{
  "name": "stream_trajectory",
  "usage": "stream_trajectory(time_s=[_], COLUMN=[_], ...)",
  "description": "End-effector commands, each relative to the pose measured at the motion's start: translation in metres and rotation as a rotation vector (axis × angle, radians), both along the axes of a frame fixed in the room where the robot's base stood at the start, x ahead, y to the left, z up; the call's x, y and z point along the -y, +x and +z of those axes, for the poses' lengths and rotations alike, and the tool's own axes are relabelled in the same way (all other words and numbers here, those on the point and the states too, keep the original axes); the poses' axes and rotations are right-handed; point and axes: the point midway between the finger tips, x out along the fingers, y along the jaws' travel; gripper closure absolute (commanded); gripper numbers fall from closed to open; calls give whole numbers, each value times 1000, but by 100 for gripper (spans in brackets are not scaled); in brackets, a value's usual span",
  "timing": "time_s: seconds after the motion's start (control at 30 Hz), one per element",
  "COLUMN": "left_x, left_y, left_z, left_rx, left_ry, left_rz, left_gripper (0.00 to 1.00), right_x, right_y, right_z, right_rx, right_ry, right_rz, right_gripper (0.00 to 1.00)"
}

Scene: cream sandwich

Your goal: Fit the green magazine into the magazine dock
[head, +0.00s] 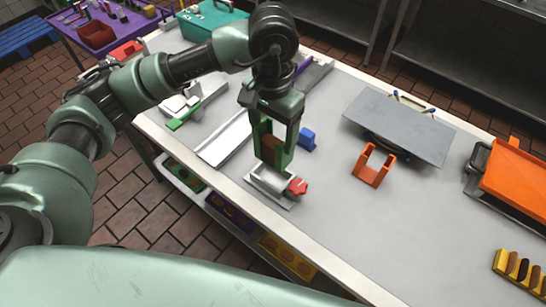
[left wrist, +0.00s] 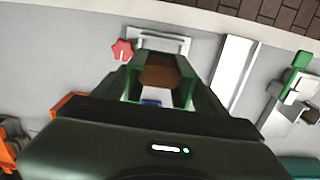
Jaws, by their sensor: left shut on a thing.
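My left gripper (head: 274,146) points down over the front edge of the bench and is shut on the green magazine (head: 287,158). Brown pieces (head: 269,146) show inside the magazine, between the fingers; they also show in the left wrist view (left wrist: 160,76). A pale metal frame with a red knob (head: 297,187), apparently the magazine dock (head: 283,200), lies directly below the gripper. In the left wrist view the dock (left wrist: 184,43) shows beyond the fingertips. Whether the magazine touches the dock is hard to tell. My right gripper is out of view.
A pale sloping channel (head: 222,147) runs left of the dock. A blue block (head: 307,139) is just behind it. An orange bracket (head: 372,171) and a grey plate (head: 402,125) stand to the right. The bench front right of the dock is clear.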

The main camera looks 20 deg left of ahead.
Motion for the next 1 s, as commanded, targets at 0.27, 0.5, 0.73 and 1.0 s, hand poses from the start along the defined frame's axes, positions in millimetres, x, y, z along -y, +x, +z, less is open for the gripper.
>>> stream_trajectory(time_s=[0.27,0.5,0.73,1.0], left_x=[0,0,0,0], left_y=[-1,0,0,0], left_z=[-57,-75,-104,-106], left_rx=[-4,0,0,2], left_ry=[-1,0,-1,-1], left_rz=[1,1,0,0], left_gripper=[98,98,98,98], right_x=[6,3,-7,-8], right_y=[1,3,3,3], right_z=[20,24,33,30], right_rx=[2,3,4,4], right_ry=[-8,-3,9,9], right_rz=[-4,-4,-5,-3], right_gripper=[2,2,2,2])
